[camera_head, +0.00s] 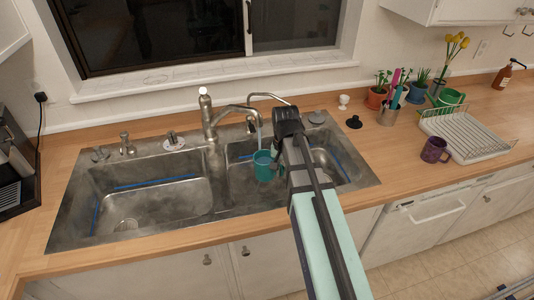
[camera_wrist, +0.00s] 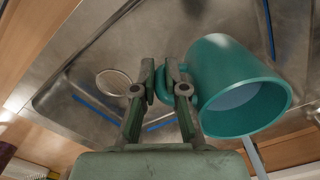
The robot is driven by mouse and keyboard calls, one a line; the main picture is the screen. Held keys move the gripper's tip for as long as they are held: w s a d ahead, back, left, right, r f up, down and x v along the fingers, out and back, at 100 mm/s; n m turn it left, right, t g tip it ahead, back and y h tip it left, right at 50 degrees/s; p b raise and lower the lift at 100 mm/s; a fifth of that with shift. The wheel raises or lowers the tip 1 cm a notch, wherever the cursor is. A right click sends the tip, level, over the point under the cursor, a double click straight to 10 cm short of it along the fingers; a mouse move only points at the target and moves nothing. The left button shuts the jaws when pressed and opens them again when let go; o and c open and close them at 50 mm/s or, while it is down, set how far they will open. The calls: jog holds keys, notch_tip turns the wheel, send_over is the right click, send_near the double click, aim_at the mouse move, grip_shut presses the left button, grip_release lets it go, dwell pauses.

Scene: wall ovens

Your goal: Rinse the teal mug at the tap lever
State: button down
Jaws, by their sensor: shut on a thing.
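The teal mug (camera_head: 264,167) is held over the right sink basin, beneath the tap spout (camera_head: 242,109). A thin pale-blue stream (camera_head: 260,137) comes down from the spout at the mug. In the wrist view the mug (camera_wrist: 222,72) is to the right of my fingers, its open mouth toward the lower right. My gripper (camera_wrist: 162,80) is shut on the mug's handle (camera_wrist: 187,95). The tap lever (camera_head: 204,94) has a white top and stands left of the spout.
The left basin (camera_head: 150,198) is empty. A second thin spout (camera_head: 268,97) stands behind the mug. On the right counter are a purple mug (camera_head: 434,150), a dish rack (camera_head: 468,138), a utensil cup (camera_head: 388,115) and potted plants (camera_head: 376,97). The front counter strip is narrow.

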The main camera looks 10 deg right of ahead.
jog(key=shift+s+r, duration=0.1)
jog(key=shift+r, duration=0.05)
jog(key=s+a+r+p, duration=0.1)
jog(key=s+r+p, duration=0.2)
jog(key=s+p, duration=0.1)
jog(key=shift+s+a+r, duration=0.15)
jog(key=shift+s+r, duration=0.2)
jog(key=shift+r, duration=0.05)
dwell(0.4)
dwell(0.6)
